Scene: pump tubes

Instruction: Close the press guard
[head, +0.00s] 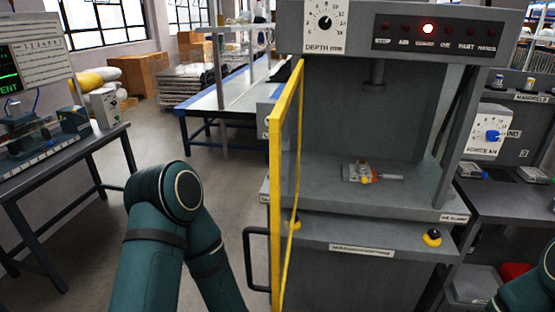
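The press (345,130) is a grey cabinet at centre right, with an open front and a ram above its bed. Its guard (276,200) is a yellow-framed panel at the press's left side. It stands swung outward toward me, seen nearly edge-on, so the front opening is uncovered. A black handle (247,262) sticks out to the left low on the guard. My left arm shows only as dark green links left of the handle. Only a piece of my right arm shows at the lower right corner. Neither gripper is in view.
A small fixture (362,174) sits on the press bed. Yellow-black buttons (432,238) are on the front ledge. Benches stand left (70,150) and right (505,200). The floor left of the guard is free.

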